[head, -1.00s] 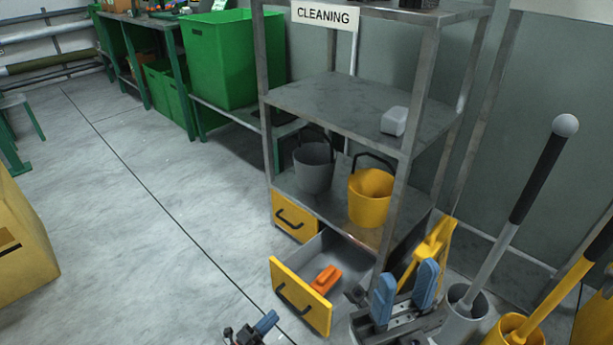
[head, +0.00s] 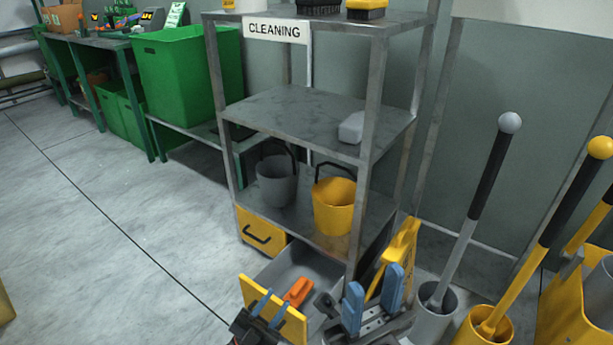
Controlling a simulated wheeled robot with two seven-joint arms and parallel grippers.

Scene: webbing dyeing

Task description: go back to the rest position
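My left gripper (head: 270,308) is at the bottom centre, in front of the yellow face of the open drawer (head: 294,322). Its two blue fingers stand apart with yellow showing between them, and I see nothing held. It hides the drawer's handle, and I cannot tell whether it touches the drawer. My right gripper (head: 373,296) is to the right of the drawer, in front of the shelf's near leg. Its blue fingers point up and are wide apart, with nothing between them. An orange object (head: 298,292) lies in the drawer.
The grey metal cleaning shelf (head: 270,112) holds a grey bucket (head: 276,184), a yellow bucket (head: 333,208) and a white block (head: 351,128). A yellow folded sign (head: 401,255) and mops in grey (head: 436,318) and yellow (head: 480,333) holders crowd the right.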

